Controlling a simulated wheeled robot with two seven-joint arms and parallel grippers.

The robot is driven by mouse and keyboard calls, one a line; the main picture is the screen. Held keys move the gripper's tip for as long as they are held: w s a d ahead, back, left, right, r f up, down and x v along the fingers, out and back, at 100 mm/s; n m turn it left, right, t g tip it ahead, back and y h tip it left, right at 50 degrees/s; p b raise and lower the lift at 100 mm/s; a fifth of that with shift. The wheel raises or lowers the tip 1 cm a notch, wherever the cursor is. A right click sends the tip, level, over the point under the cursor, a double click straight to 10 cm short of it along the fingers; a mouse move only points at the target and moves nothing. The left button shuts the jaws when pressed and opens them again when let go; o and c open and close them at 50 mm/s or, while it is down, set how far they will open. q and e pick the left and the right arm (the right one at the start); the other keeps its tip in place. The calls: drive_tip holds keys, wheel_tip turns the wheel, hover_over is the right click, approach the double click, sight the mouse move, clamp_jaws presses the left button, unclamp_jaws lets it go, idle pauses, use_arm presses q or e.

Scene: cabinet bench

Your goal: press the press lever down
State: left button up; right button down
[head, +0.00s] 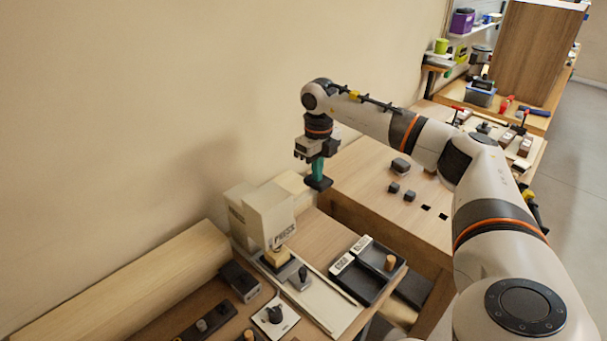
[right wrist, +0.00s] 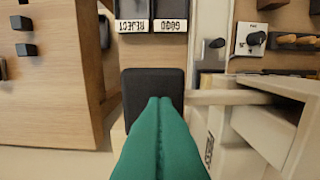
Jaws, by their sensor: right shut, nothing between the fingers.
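The white press (head: 262,214), marked PRESS, stands on the bench by the wall. Its lever is a pale bar (right wrist: 225,97) that runs out of the press body to a black pad (right wrist: 150,88). The pad also shows in the head view (head: 319,184), raised at about the height of the press top. My right gripper (head: 318,174) points down with its teal fingers (right wrist: 162,130) shut and empty. The fingertips are right over the pad; I cannot tell whether they touch it. A pale block (head: 277,256) sits under the press head. My left gripper is not in view.
A dark two-part tray (head: 371,275) labelled GOOD and REJECT lies right of the press, with a wooden peg in it. A knob plate (head: 275,315) and a dark box (head: 239,281) stand in front.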

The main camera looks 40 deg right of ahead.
idle(0.3)
drive_tip(key=shift+f, duration=0.4)
drive_tip(key=shift+s, duration=0.1)
wheel_tip(320, 180, up, 11)
drive_tip(key=a+p, duration=0.2)
drive_tip(key=p, duration=0.6)
drive_tip(key=shift+f, duration=0.15)
